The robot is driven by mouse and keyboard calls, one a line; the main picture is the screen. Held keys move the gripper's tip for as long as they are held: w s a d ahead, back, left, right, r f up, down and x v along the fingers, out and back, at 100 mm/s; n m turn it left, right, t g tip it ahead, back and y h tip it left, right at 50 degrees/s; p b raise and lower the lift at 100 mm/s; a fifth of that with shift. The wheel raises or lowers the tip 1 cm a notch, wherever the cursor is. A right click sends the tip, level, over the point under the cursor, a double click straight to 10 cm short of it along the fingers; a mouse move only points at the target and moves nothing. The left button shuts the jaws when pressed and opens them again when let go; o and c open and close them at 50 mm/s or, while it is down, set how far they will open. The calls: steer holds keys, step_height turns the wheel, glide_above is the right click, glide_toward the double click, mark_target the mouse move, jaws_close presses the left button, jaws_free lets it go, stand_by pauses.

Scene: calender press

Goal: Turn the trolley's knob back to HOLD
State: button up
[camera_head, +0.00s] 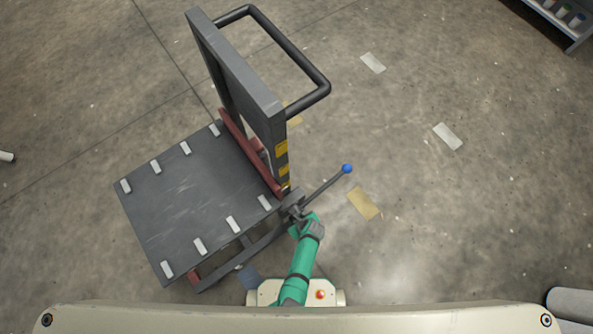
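The trolley (185,205) stands left of centre, with a flat dark platform, an upright mast and a black push handle (318,73). A thin lever with a blue ball end (347,168) sticks out to the right from the trolley's near right corner. My gripper (294,212) is at that corner, at the lever's base, at the end of my green arm. The knob and any HOLD marking cannot be made out; my gripper covers part of that corner. The fingers are too small to tell whether they are open, shut or touching anything.
Small pale blocks line two edges of the platform. Yellow labels (282,148) are on the mast. Paper scraps (447,136) and a tan piece (365,203) lie on the concrete floor. A shelf (565,20) is at the top right. The floor to the right is mostly clear.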

stand_by(0.3)
steer(key=shift+s+a+f+n+t+h, duration=0.15)
steer(key=shift+n+t+h, duration=0.2)
steer(key=shift+t+h, duration=0.75)
steer(key=shift+s+a+f+n+t+h, duration=0.15)
steer(key=shift+n+t+h, duration=0.15)
steer(key=shift+t+h, duration=0.75)
steer(key=shift+s+a+f+n+t+h, duration=0.15)
steer(key=shift+n+t+h, duration=0.35)
steer(key=shift+h, duration=0.95)
steer(key=shift+t+h, duration=0.3)
steer(key=shift+t, duration=0.15)
steer(key=o, duration=1)
steer(key=shift+o, duration=0.2)
steer(key=shift+a+r, duration=0.1)
